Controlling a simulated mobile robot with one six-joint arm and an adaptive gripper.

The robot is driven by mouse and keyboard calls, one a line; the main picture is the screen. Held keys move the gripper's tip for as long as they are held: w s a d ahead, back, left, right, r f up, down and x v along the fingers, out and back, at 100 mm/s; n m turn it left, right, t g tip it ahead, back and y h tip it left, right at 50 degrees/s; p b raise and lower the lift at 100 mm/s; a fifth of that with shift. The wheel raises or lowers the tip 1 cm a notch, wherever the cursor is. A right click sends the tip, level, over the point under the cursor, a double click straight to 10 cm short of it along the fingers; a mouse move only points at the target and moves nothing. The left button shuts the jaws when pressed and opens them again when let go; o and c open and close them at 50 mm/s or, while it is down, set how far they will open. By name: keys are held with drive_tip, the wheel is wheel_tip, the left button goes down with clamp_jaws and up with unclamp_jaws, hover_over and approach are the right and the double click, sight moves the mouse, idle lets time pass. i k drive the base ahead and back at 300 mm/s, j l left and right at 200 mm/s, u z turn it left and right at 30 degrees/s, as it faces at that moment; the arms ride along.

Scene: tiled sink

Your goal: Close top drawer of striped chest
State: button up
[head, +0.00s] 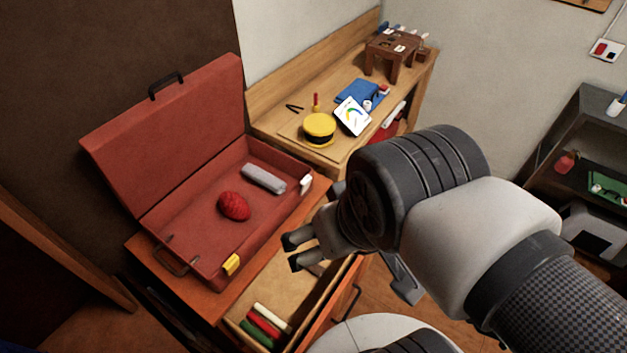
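The orange-brown wooden chest (207,305) stands at the lower middle of the head view, under an open red case. Stripes on it cannot be made out. Its drawer (276,287) is pulled open toward the lower right, with a dark handle (353,302) on its front. White, red and green rolls (264,322) lie inside. My gripper (292,252) appears above the far part of the open drawer, with its fingers pointing left. The fingers are apart with nothing between them. My arm and gripper hide the drawer's far corner; whether they touch it cannot be told.
A wooden workbench (285,122) with tools stands behind. A dark shelf (560,135) is at the right. Some floor shows beside the drawer.

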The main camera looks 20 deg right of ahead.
sight(310, 303)
drive_tip(key=k+l+u, duration=0.1)
drive_tip(key=k+l, duration=0.45)
drive_tip(key=l+u, duration=0.4)
drive_tip(key=l, duration=0.25)
